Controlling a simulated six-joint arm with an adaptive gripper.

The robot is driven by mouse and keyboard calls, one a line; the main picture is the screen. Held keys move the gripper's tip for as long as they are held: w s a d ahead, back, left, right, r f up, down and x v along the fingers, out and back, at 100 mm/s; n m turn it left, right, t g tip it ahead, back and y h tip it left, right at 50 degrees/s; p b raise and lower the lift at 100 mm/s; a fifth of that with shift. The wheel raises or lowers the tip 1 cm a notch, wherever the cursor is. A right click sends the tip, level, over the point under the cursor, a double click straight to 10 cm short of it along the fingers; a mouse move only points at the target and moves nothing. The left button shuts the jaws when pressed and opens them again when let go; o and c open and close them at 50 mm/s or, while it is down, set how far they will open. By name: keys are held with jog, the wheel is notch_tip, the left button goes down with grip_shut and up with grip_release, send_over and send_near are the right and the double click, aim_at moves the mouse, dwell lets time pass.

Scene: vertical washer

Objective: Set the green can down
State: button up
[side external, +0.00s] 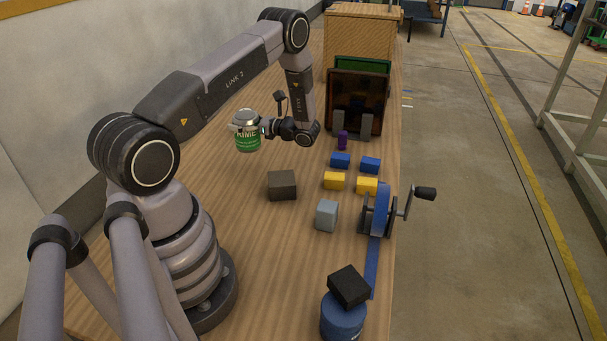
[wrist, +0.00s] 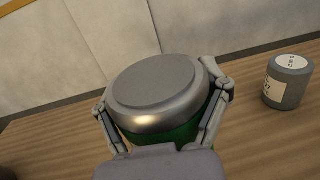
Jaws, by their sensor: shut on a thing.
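The green can (side external: 247,140) has a silver lid and white lettering. In the side view it is at the end of my arm, to the left of the wrist, and looks upright. I cannot tell from this view how far its base is from the table. In the wrist view the can (wrist: 160,95) fills the middle, its silver lid facing the camera and its green side partly hidden. My gripper (wrist: 163,112) has one finger on each side of the can and is shut on it.
A grey labelled can (wrist: 288,82) stands on the wooden table at right in the wrist view. In the side view, a dark block (side external: 282,185), yellow blocks (side external: 334,181), blue blocks (side external: 340,160), a grey block (side external: 326,215) and a cranked blue wheel (side external: 378,210) stand on the table.

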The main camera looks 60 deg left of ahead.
aim_at(243, 145)
jog(key=shift+f, duration=3.35)
jog(key=shift+f, duration=0.55)
jog(key=o, duration=1.2)
jog(key=shift+w+f, duration=0.1)
